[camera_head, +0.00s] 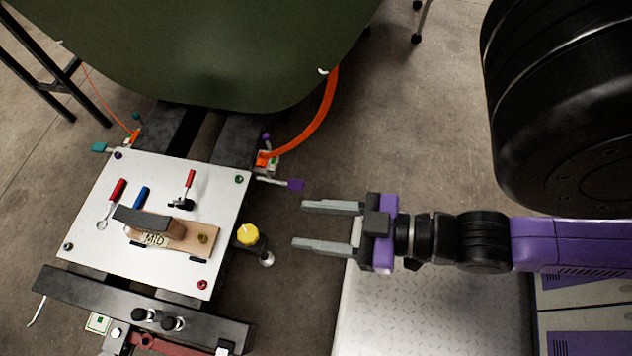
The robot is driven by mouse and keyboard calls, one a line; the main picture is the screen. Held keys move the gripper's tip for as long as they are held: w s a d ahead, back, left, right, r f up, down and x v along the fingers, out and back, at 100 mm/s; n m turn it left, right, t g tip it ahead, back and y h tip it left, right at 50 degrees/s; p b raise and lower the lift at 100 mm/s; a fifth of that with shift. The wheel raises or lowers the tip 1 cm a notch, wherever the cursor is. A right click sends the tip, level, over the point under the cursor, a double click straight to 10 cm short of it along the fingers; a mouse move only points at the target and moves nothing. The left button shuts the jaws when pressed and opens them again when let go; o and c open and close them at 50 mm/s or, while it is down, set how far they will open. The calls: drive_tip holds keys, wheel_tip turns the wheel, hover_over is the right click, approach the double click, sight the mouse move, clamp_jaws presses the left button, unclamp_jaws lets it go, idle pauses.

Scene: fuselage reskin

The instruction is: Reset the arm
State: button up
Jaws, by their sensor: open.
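My gripper (298,224) is in the head view, right of the middle. Its two grey fingers are parallel, spread apart and point left. Nothing is between them. It is apart from the white work plate (218,193) on its left. My purple and black arm (483,242) reaches in from the right edge, roughly level across the picture.
A yellow-topped knob (247,235) stands between plate and gripper. A green fuselage panel (210,50) lies behind.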

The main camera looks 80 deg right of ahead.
drive_tip(key=shift+s+r, duration=0.1)
drive_tip(key=shift+r, duration=0.1)
wheel_tip(320, 180, up, 23)
drive_tip(key=p, duration=2.3)
